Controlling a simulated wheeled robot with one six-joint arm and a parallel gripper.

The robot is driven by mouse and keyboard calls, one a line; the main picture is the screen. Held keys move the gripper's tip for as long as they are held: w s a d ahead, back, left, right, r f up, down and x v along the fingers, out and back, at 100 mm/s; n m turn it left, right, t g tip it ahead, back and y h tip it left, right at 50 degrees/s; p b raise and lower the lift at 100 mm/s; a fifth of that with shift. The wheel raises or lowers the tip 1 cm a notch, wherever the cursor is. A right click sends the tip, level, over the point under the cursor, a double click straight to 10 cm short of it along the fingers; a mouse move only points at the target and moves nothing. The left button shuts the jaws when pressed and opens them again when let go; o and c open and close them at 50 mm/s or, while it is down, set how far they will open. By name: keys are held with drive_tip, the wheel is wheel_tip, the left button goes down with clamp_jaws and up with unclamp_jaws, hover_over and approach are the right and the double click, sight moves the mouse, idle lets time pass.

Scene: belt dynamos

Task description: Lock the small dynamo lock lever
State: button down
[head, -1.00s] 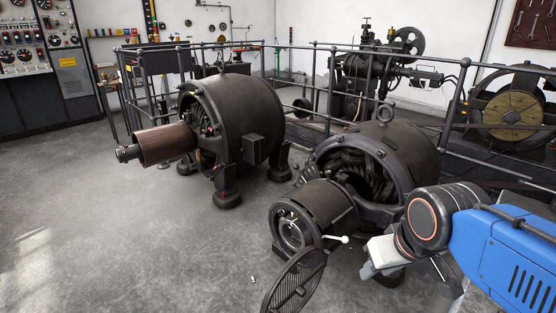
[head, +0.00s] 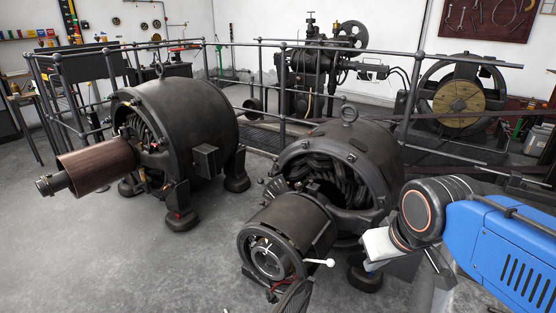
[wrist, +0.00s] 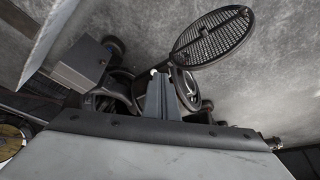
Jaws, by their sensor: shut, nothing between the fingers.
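The lock lever (head: 318,262) is a short white lever with a ball end on the right side of the front drum of the right-hand dynamo (head: 350,165). In the wrist view a pale ball end (wrist: 153,73) shows just beyond the fingertips. My gripper (head: 369,264) is shut and empty, a little to the right of the lever in the head view. Its shut fingers (wrist: 160,98) show in the wrist view, close to the ball; I cannot tell whether they touch it. The round mesh cover (wrist: 212,37) hangs open at the drum's front.
A larger dynamo (head: 180,125) with a copper-coloured commutator (head: 97,165) stands to the left. A metal railing (head: 250,42) runs behind both machines. The grey floor at the front left is clear.

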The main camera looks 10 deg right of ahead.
drive_tip(key=w+a+r+m+t+y, duration=0.1)
drive_tip(key=w+r, duration=0.2)
drive_tip(key=w, duration=1.5)
drive_tip(key=w+a+r+m+y, duration=0.15)
drive_tip(key=w+r, duration=0.25)
drive_tip(key=w, duration=1.4)
drive_tip(key=w+d+f+m, duration=0.1)
drive_tip(key=w+f, duration=0.4)
drive_tip(key=w, duration=0.6)
drive_tip(key=w+d+f+t, duration=0.1)
drive_tip(key=w+f, duration=0.4)
drive_tip(key=w, duration=0.6)
drive_tip(key=w+d+f+m+t, duration=0.1)
drive_tip(key=w+f, duration=0.4)
drive_tip(key=w, duration=0.6)
drive_tip(key=shift+m, duration=0.35)
drive_tip(key=shift+w+f, duration=0.1)
drive_tip(key=w+a+f, duration=0.5)
drive_tip(key=w+f, duration=0.1)
drive_tip(key=w, duration=0.2)
drive_tip(key=shift+w+f, duration=0.2)
drive_tip(key=shift+f, duration=0.2)
drive_tip(key=shift+a, duration=0.1)
